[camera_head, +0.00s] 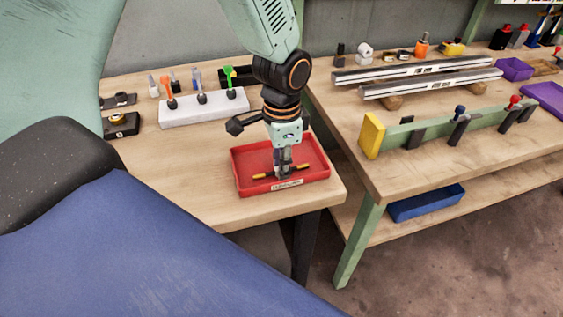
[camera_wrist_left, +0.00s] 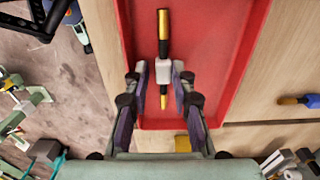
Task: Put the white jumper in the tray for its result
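The white jumper, a thin dark rod with yellow ends (camera_head: 262,176) and a white middle block (camera_wrist_left: 163,72), lies in the red tray (camera_head: 318,178). The tray has a label on its front wall, and its red rim fills much of the left wrist view (camera_wrist_left: 262,20). My left gripper (camera_head: 284,172) points down into the tray at the middle of the jumper. In the left wrist view its fingers (camera_wrist_left: 160,76) stand on both sides of the white block, with a small gap seeming to show on each side. My right gripper is not in view.
A white stand (camera_head: 205,108) with orange, blue and green-topped pieces is behind the tray. Black devices (camera_head: 122,124) lie at the left. On the right bench are long silver bars (camera_head: 430,82) and a green rail (camera_head: 420,133). A blue bin (camera_head: 427,204) sits below.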

